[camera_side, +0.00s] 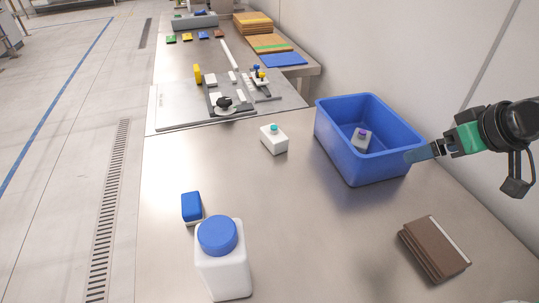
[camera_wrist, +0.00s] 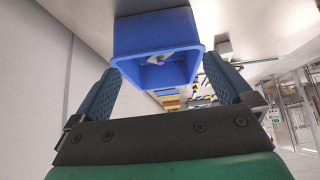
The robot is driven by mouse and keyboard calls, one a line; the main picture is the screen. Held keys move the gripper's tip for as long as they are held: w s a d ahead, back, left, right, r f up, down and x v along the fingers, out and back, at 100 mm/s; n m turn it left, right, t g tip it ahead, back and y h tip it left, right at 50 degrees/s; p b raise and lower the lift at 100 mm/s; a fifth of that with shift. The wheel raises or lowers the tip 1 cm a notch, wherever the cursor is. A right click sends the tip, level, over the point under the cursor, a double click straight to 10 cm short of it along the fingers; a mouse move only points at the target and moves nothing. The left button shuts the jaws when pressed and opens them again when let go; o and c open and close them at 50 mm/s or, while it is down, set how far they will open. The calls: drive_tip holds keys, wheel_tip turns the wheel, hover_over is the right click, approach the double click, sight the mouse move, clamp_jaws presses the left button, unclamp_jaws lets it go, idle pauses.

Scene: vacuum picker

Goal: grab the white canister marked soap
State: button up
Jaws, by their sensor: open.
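A large white canister with a blue lid (camera_side: 224,265) stands upright at the front of the table in the side view. A smaller white container with a teal cap (camera_side: 274,140) is left of the blue bin. A white container with a purple cap (camera_side: 361,139) is inside the bin, and shows partly in the wrist view (camera_wrist: 160,60). No soap marking is readable on any of them. My gripper (camera_side: 412,155) is at the bin's right side in the side view, apart from all three containers. In the wrist view its fingers (camera_wrist: 161,66) are spread and empty, facing the bin.
The blue bin (camera_side: 383,167) stands near the wall. A blue-topped item (camera_side: 191,207) is behind the large canister. Brown stacked boards (camera_side: 433,249) lie at the front right. A grey fixture plate (camera_side: 180,112) is at the back. The table's middle is clear.

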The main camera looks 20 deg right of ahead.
drive_tip(key=shift+r, duration=0.1)
wheel_tip(320, 180, up, 5)
drive_tip(key=n+g+y, duration=0.6)
drive_tip(key=n+y, duration=0.7)
drive_tip(key=n, duration=0.3)
hover_over(240, 236)
drive_tip(key=d, duration=0.3)
drive_tip(key=shift+n, duration=0.3)
wheel_tip(240, 236, down, 7)
drive_tip(key=shift+s+r, duration=0.15)
drive_tip(key=shift+a+f, duration=0.1)
drive_tip(key=shift+f, duration=0.45)
drive_tip(key=shift+x, duration=2.75)
